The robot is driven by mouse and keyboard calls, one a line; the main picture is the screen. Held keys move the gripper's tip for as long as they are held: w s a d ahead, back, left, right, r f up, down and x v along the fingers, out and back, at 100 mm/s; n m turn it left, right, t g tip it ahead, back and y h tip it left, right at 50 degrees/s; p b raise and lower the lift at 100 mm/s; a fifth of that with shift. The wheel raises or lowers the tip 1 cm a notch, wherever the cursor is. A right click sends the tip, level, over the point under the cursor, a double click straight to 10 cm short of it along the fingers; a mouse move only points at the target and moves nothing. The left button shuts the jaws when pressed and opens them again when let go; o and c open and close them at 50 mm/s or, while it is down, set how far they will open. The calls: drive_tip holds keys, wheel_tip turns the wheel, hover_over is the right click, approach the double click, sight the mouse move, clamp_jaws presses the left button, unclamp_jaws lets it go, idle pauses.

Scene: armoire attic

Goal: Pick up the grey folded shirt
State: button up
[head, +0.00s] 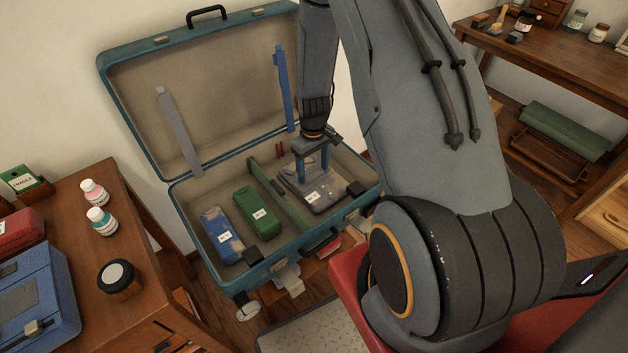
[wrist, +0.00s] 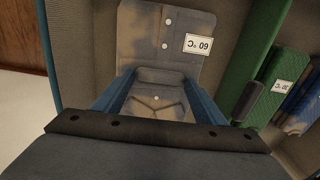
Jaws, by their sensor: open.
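The grey folded shirt (head: 322,198), with brownish patches, buttons and a white label, lies in the right compartment of the open teal suitcase (head: 128,80). In the wrist view the shirt (wrist: 135,45) fills the middle, its label reading 60 °C upside down. My gripper (head: 313,175) points down over the shirt. In the wrist view my gripper (wrist: 160,75) is open, its two blue fingers on either side of the collar part. I cannot tell whether the fingers touch the cloth. My gripper hides part of the shirt in the head view.
A green divider (head: 278,195) separates the shirt from a green folded garment (head: 255,208) and a blue one (head: 220,235). The suitcase walls and raised lid surround the space. A wooden table (head: 65,200) with bottles stands at left, a desk (head: 525,60) at right.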

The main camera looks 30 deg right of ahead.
drive_tip(key=shift+f, duration=0.55)
drive_tip(key=c, duration=1.5)
drive_tip(key=shift+o, duration=0.2)
drive_tip(key=shift+r, duration=0.1)
